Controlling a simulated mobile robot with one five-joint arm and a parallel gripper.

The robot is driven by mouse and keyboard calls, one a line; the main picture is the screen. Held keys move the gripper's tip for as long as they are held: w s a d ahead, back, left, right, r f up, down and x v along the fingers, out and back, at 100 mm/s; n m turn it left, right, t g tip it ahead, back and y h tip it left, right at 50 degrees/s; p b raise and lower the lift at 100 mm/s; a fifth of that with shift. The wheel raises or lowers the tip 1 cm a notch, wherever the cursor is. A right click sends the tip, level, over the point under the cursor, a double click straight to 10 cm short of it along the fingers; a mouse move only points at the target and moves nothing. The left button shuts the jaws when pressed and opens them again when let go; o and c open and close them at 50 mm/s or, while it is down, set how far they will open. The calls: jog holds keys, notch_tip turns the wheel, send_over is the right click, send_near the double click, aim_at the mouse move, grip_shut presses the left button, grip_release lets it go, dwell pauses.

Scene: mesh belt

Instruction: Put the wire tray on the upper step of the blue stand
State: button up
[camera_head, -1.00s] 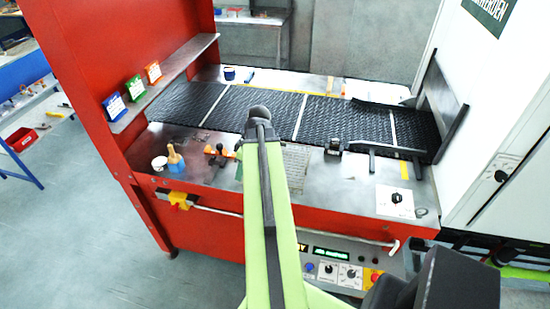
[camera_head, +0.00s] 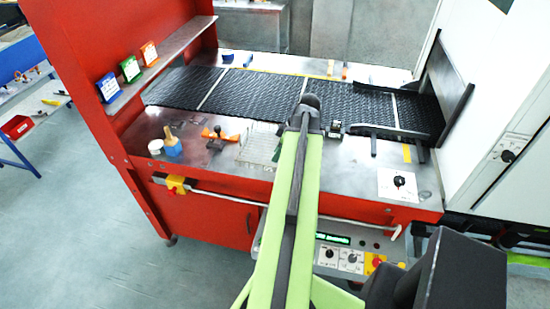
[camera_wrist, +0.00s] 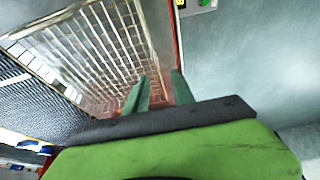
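The wire tray (camera_head: 258,150) is a pale metal mesh lying on the bench front, just left of my arm in the head view; my arm may hide part of it. In the wrist view its grid (camera_wrist: 105,45) fills the upper middle. My gripper (camera_wrist: 158,77) has two green fingers standing apart with a gap between them, close to the tray's long edge. I cannot tell whether they touch it. Small blue pieces (camera_head: 228,58) stand behind the belt; I cannot tell whether they are the blue stand. My fingers are not seen in the head view.
A black mesh belt (camera_head: 255,95) runs behind the tray. On the bench are a blue block with a brush (camera_head: 172,147), an orange-handled tool (camera_head: 215,137), a small black device (camera_head: 335,128) and a dark rack (camera_head: 390,133). A rail runs along the red front.

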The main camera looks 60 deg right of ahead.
aim_at(270, 164)
jog(key=b+x, duration=0.1)
jog(key=x, duration=0.2)
jog(key=shift+s+d+f, duration=0.1)
jog(key=shift+f+b, duration=0.3)
jog(key=shift+b, duration=0.2)
jog(key=shift+w+r, duration=0.1)
jog(key=shift+w, duration=0.2)
jog(key=b+x, duration=0.4)
jog(key=x, duration=0.1)
jog(key=shift+w+d+f+b, duration=0.1)
jog(key=shift+d+f+b, duration=0.15)
jog(key=shift+b, duration=0.15)
jog(key=shift+r, duration=0.25)
grip_shut()
